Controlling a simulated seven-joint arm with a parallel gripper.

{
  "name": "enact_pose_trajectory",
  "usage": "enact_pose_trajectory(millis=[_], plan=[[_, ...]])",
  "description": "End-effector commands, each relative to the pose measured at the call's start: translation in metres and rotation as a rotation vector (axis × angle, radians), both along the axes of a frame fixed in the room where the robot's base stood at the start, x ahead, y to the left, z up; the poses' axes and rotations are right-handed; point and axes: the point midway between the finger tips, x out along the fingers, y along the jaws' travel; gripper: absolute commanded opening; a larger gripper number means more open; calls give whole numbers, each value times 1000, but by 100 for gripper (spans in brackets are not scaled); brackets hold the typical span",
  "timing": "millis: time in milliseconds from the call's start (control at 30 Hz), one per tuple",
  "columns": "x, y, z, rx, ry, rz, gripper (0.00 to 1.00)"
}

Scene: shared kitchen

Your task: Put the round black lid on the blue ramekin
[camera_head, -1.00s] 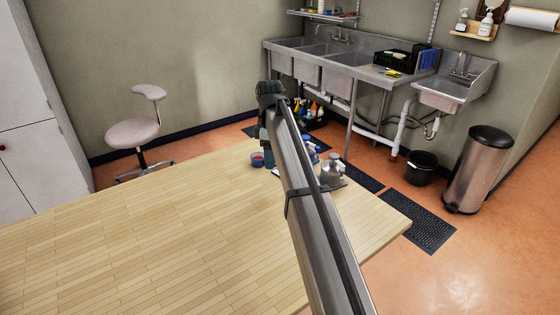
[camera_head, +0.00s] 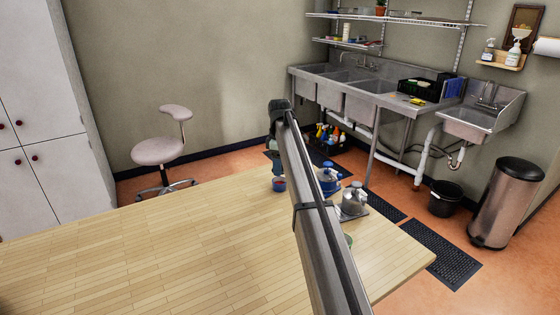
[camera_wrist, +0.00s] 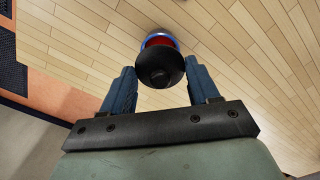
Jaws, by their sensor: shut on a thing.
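The round black lid (camera_wrist: 160,66) is between my gripper's two blue fingers (camera_wrist: 160,84) in the wrist view, and my gripper is shut on it. The blue ramekin (camera_wrist: 161,35) shows just beyond the lid, with red inside. The lid covers the near part of the ramekin in this view; I cannot tell whether they touch. In the head view the ramekin (camera_head: 278,184) stands on the wooden table, just below my gripper (camera_head: 278,172). The lid cannot be made out there.
On the table (camera_head: 160,245), a blue pot (camera_head: 328,180) and a grey metal pot (camera_head: 353,199) stand right of the ramekin, beside my arm. A green item is partly hidden by my arm. The table's left part is clear.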

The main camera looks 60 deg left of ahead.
Motion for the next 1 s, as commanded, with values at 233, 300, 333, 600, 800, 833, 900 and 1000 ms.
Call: enact_pose_trajectory(millis=[233,300,333,600,800,833,900,1000], plan=[[0,0,-23,0,0,0,32],[0,0,-27,0,0,0,32],[0,0,-28,0,0,0,32],[0,0,-32,1,-1,0,32],[0,0,-32,0,0,0,32],[0,0,-32,1,-1,0,32],[0,0,-32,0,0,0,32],[0,0,-32,0,0,0,32]])
